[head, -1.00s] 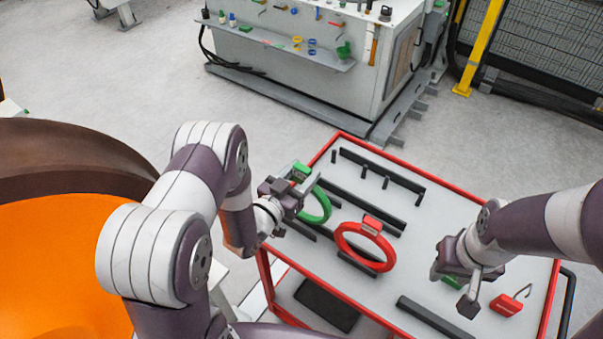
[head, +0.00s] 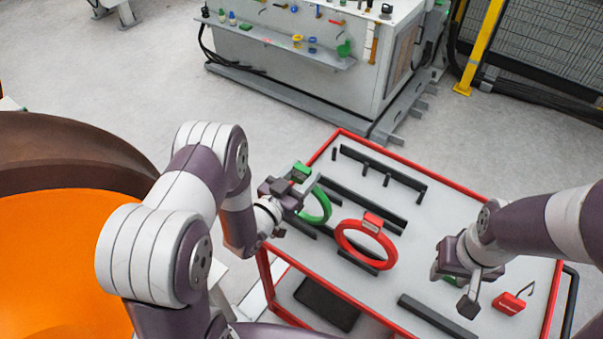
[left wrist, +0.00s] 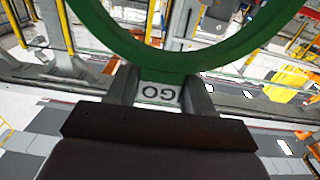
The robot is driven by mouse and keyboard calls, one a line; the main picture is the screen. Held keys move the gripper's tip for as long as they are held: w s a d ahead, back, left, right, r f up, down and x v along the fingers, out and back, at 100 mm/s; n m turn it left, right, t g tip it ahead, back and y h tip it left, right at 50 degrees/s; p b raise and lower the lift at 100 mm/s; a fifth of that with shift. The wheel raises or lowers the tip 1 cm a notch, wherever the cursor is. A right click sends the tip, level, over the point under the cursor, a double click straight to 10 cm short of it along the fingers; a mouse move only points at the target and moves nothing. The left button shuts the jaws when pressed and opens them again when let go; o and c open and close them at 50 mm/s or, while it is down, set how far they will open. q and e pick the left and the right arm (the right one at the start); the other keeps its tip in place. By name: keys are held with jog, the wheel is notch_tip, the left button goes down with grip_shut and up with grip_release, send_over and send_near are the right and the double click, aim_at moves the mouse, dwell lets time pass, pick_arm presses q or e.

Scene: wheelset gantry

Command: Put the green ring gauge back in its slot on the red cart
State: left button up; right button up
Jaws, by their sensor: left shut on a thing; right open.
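The green ring gauge (head: 326,207) is at the left part of the red cart (head: 343,132), close to the black slot rails. My left gripper (head: 300,193) is shut on its block. In the left wrist view the green ring (left wrist: 180,62) rises from between the two fingers (left wrist: 160,92), with a "GO" label between them. Whether the ring's lower edge touches the slot is hidden. A red ring gauge (head: 365,245) stands beside it on the cart. My right gripper (head: 470,292) is open above the cart's right side, with a green object (head: 447,279) partly hidden under it.
Black rails (head: 362,205) run across the cart top. A red padlock-like item (head: 509,304) lies at the right. A grey cabinet (head: 330,70) stands behind the cart, and a large orange and brown part (head: 62,260) is at the left.

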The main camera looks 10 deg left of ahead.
pick_arm(q)
jog(key=shift+f+b, duration=1.9)
jog(key=shift+f, duration=0.25)
jog(key=o, duration=1.2)
jog(key=shift+r, duration=0.1)
jog(key=shift+s, duration=0.15)
jog(key=b+v, duration=0.2)
jog(key=v, duration=1)
jog(key=shift+s+b, duration=0.2)
jog(key=shift+b, duration=0.1)
jog(key=shift+a, duration=0.1)
